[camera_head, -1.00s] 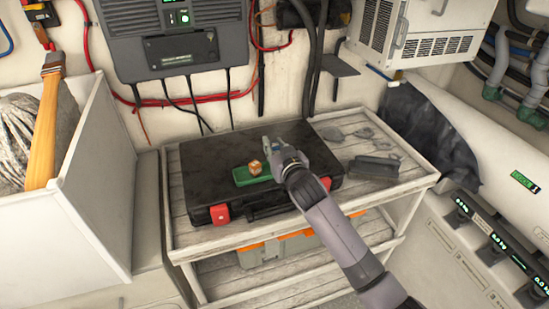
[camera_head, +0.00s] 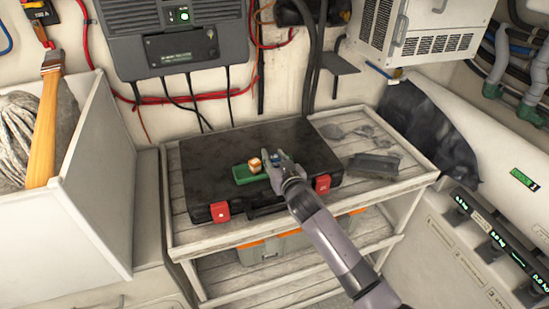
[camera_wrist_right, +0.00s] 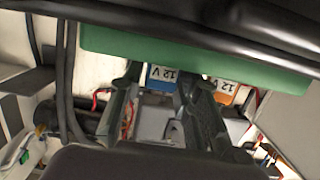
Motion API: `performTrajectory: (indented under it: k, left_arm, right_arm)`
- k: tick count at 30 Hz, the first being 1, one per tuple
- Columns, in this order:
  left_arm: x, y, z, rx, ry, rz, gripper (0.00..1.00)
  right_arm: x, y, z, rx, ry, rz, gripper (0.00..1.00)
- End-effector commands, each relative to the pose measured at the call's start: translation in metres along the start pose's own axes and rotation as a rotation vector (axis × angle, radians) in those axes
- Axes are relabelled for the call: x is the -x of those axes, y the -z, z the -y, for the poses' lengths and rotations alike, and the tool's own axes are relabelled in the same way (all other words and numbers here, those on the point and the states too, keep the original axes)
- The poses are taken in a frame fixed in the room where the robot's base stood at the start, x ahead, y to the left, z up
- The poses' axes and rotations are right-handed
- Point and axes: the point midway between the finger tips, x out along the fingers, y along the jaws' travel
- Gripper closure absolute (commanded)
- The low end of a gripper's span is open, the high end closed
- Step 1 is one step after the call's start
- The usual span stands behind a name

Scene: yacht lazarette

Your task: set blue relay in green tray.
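The green tray (camera_head: 247,174) lies on the black case, and it crosses the top of the right wrist view (camera_wrist_right: 200,52). An orange relay (camera_head: 254,165) stands in its left part; it also shows in the wrist view (camera_wrist_right: 224,90). My right gripper (camera_head: 275,160) is at the tray's right end. Its fingers are closed on the sides of the blue relay (camera_wrist_right: 162,76), marked 12 V, at the tray. The head view shows only a little blue between the fingers, and whether the relay's base touches the tray floor is hidden. My left gripper is out of view.
The black case (camera_head: 205,160) with red latches covers much of the slatted shelf top (camera_head: 185,237). A dark grey tool-like object (camera_head: 374,165) and flat grey pieces lie to its right. A white bin (camera_head: 95,185) with a wooden handle stands left. Cables hang behind.

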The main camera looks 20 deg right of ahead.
Motion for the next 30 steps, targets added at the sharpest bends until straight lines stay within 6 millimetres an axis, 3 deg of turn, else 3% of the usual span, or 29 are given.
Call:
performTrajectory:
  k: [11, 24, 30]
  left_arm:
    - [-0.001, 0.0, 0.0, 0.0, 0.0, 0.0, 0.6]
    - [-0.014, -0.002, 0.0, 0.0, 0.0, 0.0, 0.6]
    - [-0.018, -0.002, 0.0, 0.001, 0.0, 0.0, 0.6]
  right_arm:
    - [0.009, 0.001, 0.0, 0.0, 0.0, 0.0, 0.7]
    - [0.089, 0.0, 0.0, 0.0, 0.001, 0.0, 0.7]
    - [0.113, 0.001, 0.0, 0.0, 0.0, 0.0, 0.7]
